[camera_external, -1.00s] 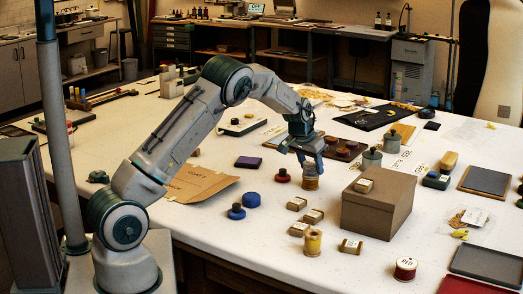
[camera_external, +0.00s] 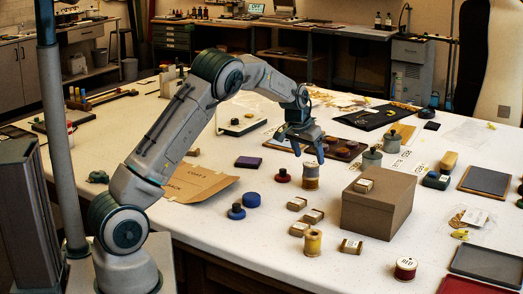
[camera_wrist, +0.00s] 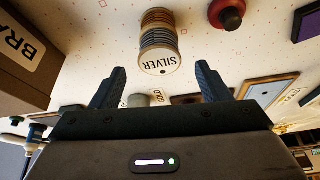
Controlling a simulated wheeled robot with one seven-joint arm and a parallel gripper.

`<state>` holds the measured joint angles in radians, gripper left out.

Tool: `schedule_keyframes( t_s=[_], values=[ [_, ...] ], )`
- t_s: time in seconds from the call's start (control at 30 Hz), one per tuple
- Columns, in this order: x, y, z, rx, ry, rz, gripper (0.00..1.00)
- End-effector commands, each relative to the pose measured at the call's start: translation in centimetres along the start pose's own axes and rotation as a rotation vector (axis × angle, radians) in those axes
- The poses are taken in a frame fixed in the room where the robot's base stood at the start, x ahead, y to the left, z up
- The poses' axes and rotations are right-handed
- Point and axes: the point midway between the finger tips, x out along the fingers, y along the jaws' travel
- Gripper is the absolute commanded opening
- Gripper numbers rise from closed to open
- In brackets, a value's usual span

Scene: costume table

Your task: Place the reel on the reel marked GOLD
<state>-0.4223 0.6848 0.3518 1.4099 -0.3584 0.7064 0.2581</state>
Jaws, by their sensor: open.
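The reel marked SILVER (camera_wrist: 160,65) shows its labelled end between and beyond my fingers in the wrist view. Its grey thread also shows in the outside view (camera_external: 311,171). It stands upright on a gold-coloured reel (camera_external: 311,184), which shows behind it in the wrist view (camera_wrist: 157,18). The two look lined up. The lower reel's marking is hidden by the upper one. My gripper (camera_external: 305,153) is open and empty, above and slightly left of the stack. Its two fingers (camera_wrist: 160,85) are spread wide and apart from the reel.
A red-and-black knob-like item (camera_external: 282,176) stands just left of the stack. A brown box (camera_external: 377,208) stands to the right. A yellow reel (camera_external: 313,243), a reel marked RED (camera_external: 405,268) and small wooden blocks are nearer the front. Lidded pots are behind right.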

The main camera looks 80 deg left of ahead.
Motion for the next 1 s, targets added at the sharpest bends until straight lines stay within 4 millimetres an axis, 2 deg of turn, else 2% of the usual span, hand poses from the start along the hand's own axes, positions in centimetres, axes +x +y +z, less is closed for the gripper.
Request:
schedule_keyframes(
  t_s=[0.2, 0.4, 0.77, 0.87, 1.0],
  values=[
    [-4.3, 0.1, 0.0, 0.0, 0.004, 0.001, 0.7],
    [-6.9, 0.0, 0.0, -0.001, 0.001, 0.0, 0.7],
    [-7.7, 0.1, 0.1, 0.0, 0.0, 0.001, 0.7],
    [-8.6, 1.0, 0.7, 0.007, -0.002, 0.015, 0.7],
    [-11.7, 4.2, 3.4, 0.038, -0.013, 0.063, 0.7]
  ],
)
